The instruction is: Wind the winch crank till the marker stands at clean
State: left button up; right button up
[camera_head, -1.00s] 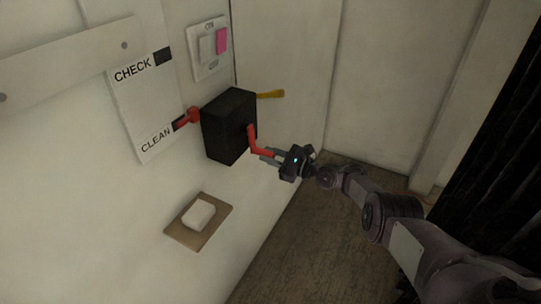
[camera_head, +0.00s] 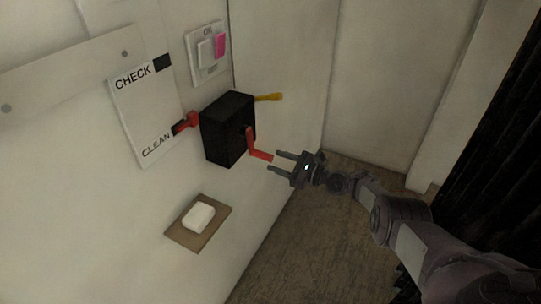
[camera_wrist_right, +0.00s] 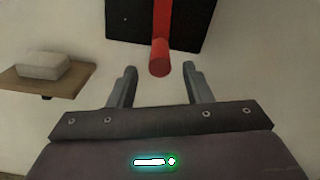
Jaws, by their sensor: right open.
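The black winch box (camera_head: 228,128) is fixed to the white wall, with a red crank (camera_head: 257,150) on its right side. A white sign (camera_head: 146,112) to its left reads CHECK at the top and CLEAN at the bottom. The red marker (camera_head: 187,122) stands at the CLEAN line, beside the black patch there. My right gripper (camera_head: 282,162) is open and empty, just off the end of the crank handle. In the right wrist view the red handle (camera_wrist_right: 160,58) lies ahead of and between the open fingers (camera_wrist_right: 158,84), not gripped. My left gripper is not in view.
A small wooden shelf (camera_head: 184,238) with a white block (camera_head: 199,215) juts out below the winch. A switch plate (camera_head: 207,55) with a pink rocker is above it. A yellow lever (camera_head: 268,97) sticks out behind the box. Floor to the right is clear.

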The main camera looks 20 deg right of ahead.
jog(key=p+v, duration=0.1)
jog(key=v, duration=0.2)
jog(key=shift+s+d, duration=0.25)
jog(key=shift+s, duration=0.05)
jog(key=shift+f, duration=0.1)
jog(key=s+a+f+n+g+h+b, duration=0.15)
jog(key=s+f+n, duration=0.35)
jog(key=f, duration=0.8)
jog(key=s+a+f+n+g+h+b, duration=0.1)
jog(key=s+f+n+g+h+b, duration=0.15)
jog(key=s+f, duration=0.75)
jog(key=s+a+f+n+g+h+b, duration=0.1)
jog(key=s+a+f+n+g+h, duration=0.25)
jog(key=f, duration=1.15)
jog(key=s+a+f+n+g+h+b, duration=0.1)
jog(key=s+f+n, duration=0.4)
jog(key=s, duration=0.6)
jog(key=s+a+f+n+g+h+b, duration=0.1)
jog(key=s+f+n, duration=0.5)
jog(key=s, duration=0.6)
jog(key=s+a+f+n+g+h+b, duration=0.1)
jog(key=s+a+f+n+g+b, duration=0.2)
jog(key=s, duration=0.9)
notch_tip(320, 180, down, 4)
jog(key=n, duration=0.3)
jog(key=shift+g, duration=0.35)
